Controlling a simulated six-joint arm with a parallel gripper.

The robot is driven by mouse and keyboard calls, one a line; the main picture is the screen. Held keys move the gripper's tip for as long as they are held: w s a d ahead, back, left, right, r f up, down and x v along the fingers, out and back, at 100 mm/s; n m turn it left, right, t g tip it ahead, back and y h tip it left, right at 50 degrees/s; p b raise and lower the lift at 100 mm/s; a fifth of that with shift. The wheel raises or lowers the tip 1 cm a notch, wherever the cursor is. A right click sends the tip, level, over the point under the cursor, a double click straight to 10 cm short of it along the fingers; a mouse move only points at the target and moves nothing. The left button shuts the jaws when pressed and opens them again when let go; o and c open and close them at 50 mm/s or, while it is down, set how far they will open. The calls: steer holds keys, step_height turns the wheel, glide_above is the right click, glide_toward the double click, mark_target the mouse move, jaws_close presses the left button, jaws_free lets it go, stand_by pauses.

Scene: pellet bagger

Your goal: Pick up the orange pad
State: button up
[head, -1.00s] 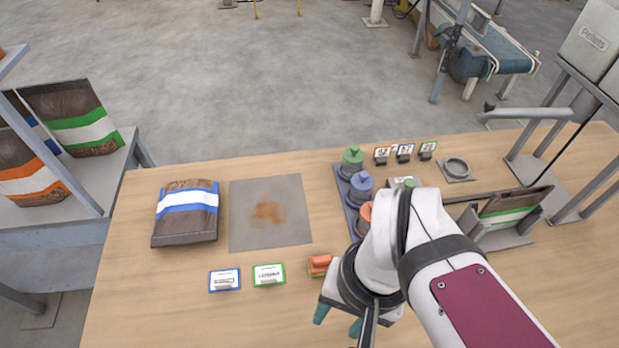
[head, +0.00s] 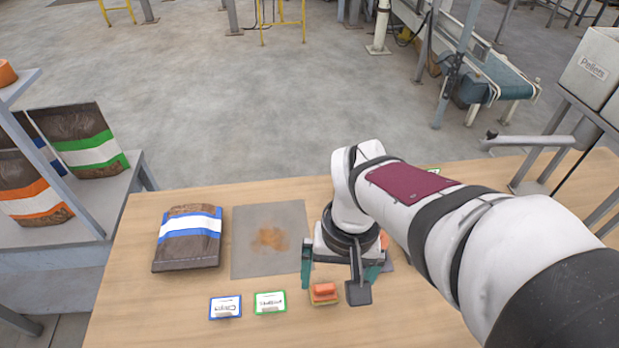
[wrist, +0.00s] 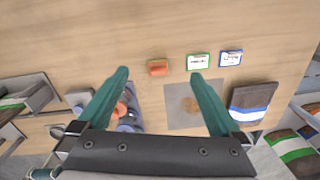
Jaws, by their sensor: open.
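The orange pad (head: 324,289) lies on the wooden table near its front, with an orange top on a paler, tan-looking base. In the wrist view the orange pad (wrist: 158,68) sits ahead of the fingertips, between their lines. My gripper (head: 340,275) is open and empty, its two teal fingers spread wide. In the head view it hangs above and just behind the pad. In the wrist view the gripper (wrist: 160,75) does not touch the pad.
A blue-framed card (head: 225,307) and a green-framed card (head: 270,303) lie left of the pad. Behind them are a grey mat (head: 268,215) with an orange-brown smear and a blue-banded bag (head: 188,238). My arm hides the stamp rack's area.

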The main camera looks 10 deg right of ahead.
mark_target(325, 287)
steer(key=w+f+n, duration=0.2)
steer(key=w+f, duration=0.3)
steer(key=w, duration=0.2)
steer(key=shift+h, duration=0.3)
step_height(325, 287, down, 15)
steer(key=shift+r, duration=0.2)
steer(key=c, duration=1.3)
